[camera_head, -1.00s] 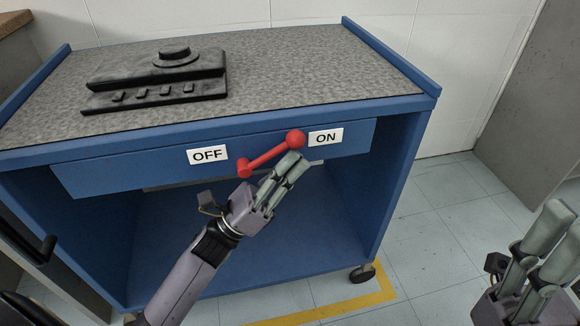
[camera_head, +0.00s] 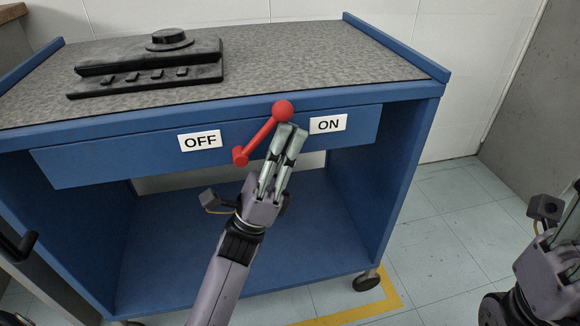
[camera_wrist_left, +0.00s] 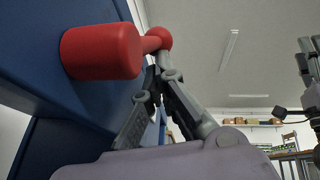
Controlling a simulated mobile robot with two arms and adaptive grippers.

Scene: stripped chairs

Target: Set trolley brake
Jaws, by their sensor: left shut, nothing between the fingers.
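The blue trolley (camera_head: 75,168) has a red brake lever (camera_head: 261,133) on its front panel, between the OFF label (camera_head: 200,140) and the ON label (camera_head: 328,124). The lever slants up and right from its pivot, its ball end nearer ON. My left gripper (camera_head: 290,130) is shut and empty, its fingertips against or very close to the lever's right side, just below the ball; contact is unclear. The left wrist view shows the lever's thick red pivot (camera_wrist_left: 102,52) and the fingers (camera_wrist_left: 160,85) below it. My right gripper (camera_head: 572,215) is partly cut off at the right edge.
A black device (camera_head: 150,68) with a round knob lies on the trolley's grey top (camera_head: 310,65). The trolley's lower space is open. A caster (camera_head: 366,281) stands by a yellow floor line (camera_head: 375,308).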

